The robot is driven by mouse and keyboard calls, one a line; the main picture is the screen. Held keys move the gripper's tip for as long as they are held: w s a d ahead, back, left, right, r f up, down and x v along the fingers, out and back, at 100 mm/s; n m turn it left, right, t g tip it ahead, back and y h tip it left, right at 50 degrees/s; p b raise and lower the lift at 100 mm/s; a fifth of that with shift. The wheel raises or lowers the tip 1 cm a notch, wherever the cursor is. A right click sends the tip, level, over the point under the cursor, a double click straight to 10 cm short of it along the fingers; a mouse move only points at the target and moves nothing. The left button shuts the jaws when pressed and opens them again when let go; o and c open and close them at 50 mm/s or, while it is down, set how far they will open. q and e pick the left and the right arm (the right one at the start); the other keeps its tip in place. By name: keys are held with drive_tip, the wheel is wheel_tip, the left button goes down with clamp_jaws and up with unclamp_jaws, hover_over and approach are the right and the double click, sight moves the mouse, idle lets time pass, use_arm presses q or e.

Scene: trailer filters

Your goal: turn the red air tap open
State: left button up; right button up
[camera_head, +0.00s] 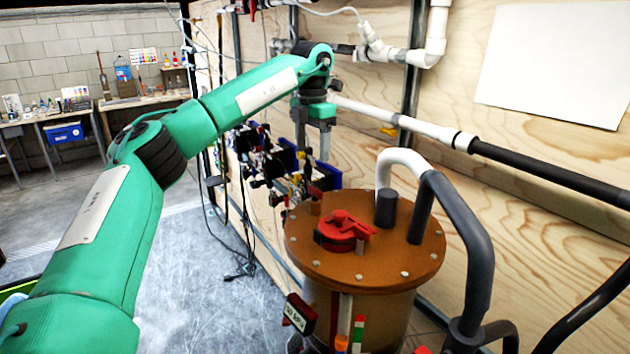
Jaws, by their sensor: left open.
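A red tap-like fitting (345,229) sits on top of the brown bolted lid (375,262) of a round canister; I cannot tell from this view whether it stands open or shut. My left arm reaches across from the left, and its gripper (313,152) points down, behind and above the lid, farther back than the red fitting. Its jaws are open, with nothing seen between them, and they are apart from the red fitting. Another small red part (245,5) shows at the top edge, cut off by the frame. My right gripper is not in view.
A curved grey and white hose (478,255) rises from the lid's right side. A white and black pipe (440,132) runs along the plywood wall. Cluttered small devices (270,160) hang behind the gripper. A workbench (130,103) stands at the back left; the floor between is mostly clear.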

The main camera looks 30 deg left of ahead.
sight(314, 189)
use_arm(q)
drive_tip(key=f, duration=0.1)
drive_tip(key=f+p, duration=0.1)
drive_tip(key=f, duration=0.2)
drive_tip(key=shift+w, duration=0.25)
wheel_tip(314, 189, down, 6)
drive_tip(key=shift+w+r+p, duration=0.1)
drive_tip(key=shift+r+p, duration=0.05)
drive_tip(key=shift+p, duration=0.95)
drive_tip(key=shift+f, duration=0.6)
drive_tip(key=c, duration=1)
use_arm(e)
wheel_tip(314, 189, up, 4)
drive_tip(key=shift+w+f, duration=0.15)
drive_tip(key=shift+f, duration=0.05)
